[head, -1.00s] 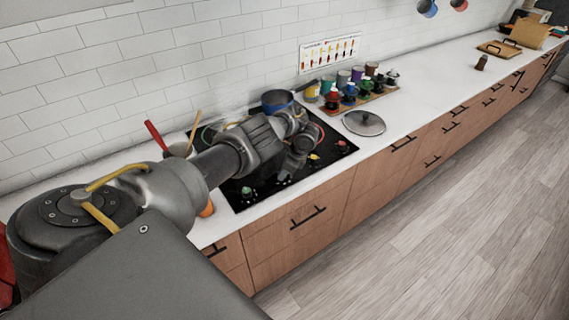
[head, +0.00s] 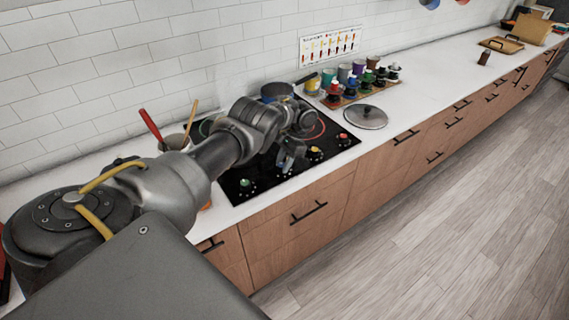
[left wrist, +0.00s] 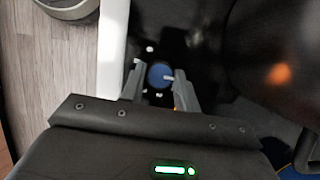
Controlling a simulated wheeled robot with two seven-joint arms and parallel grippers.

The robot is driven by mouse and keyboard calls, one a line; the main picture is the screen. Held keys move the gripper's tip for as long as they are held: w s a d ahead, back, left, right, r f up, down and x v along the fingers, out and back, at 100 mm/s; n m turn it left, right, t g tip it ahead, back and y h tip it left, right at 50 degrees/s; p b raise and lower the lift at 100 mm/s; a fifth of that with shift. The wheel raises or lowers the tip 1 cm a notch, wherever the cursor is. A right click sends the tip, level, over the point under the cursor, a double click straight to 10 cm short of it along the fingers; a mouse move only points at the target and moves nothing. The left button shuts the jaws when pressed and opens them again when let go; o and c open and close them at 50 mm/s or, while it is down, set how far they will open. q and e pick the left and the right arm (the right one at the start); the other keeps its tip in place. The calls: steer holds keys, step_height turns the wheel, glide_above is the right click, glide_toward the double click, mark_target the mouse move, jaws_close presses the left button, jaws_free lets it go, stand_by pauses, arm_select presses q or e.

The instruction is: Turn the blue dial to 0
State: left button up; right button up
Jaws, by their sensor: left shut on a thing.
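The blue dial (left wrist: 159,74) shows in the left wrist view as a round blue cap between my two fingertips. My left gripper (left wrist: 158,80) is shut on it, with one finger on each side. In the head view my left gripper (head: 290,156) is low over the front edge of the black cooktop (head: 262,172) and mostly hides the dial. The green dial (head: 246,183) is to its left. The yellow dial (head: 316,153) and the red dial (head: 342,138) are to its right. The number the blue dial points to is too small to read. My right gripper is not in view.
A blue pot (head: 277,92) stands at the back of the cooktop behind my arm. A pot lid (head: 366,117) lies on the counter to the right. Bottles stand on a wooden rack (head: 367,96). A cup with utensils (head: 174,142) is at the left. The counter farther right is mostly clear.

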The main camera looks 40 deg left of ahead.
arm_select(q)
steer(key=shift+s+f+n, duration=0.1)
steer(key=shift+n, duration=0.3)
steer(key=o, duration=1)
steer(key=shift+w+r, duration=0.25)
steer(key=shift+r, duration=0.2)
steer(key=shift+b+v, duration=1.4)
steer(key=shift+v, duration=3.55)
steer(key=shift+s+a, duration=0.1)
steer(key=shift+a, duration=0.05)
